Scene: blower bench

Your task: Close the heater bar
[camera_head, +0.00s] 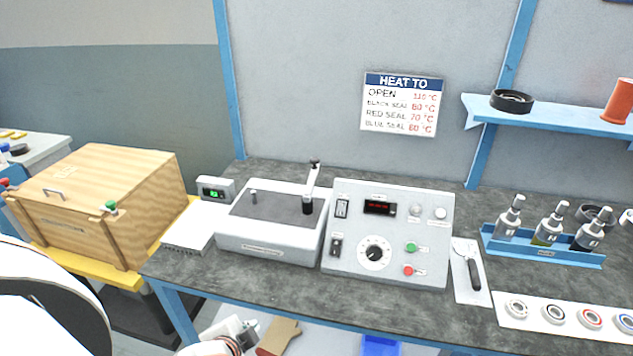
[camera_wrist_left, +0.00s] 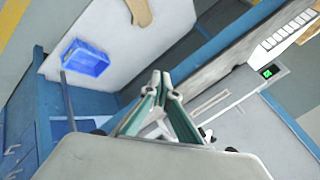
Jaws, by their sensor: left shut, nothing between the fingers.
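The heater unit (camera_head: 262,250) is a pale box with a dark top plate on the bench. Its heater bar (camera_head: 311,185) stands raised at the right end of the plate, tilted upward, with a dark knob at its top. My left gripper (camera_head: 250,325) is low at the bottom of the head view, in front of the bench edge and well apart from the bar. In the left wrist view the left gripper (camera_wrist_left: 162,82) has its fingertips together with nothing between them. My right gripper is not in view.
Right of the heater unit stands a control box (camera_head: 388,240) with a dial and buttons. A white pad (camera_head: 188,232) and a small green display (camera_head: 215,190) are on its left. A wooden crate (camera_head: 100,200) stands further left. A blue bin (camera_wrist_left: 85,57) sits below the bench.

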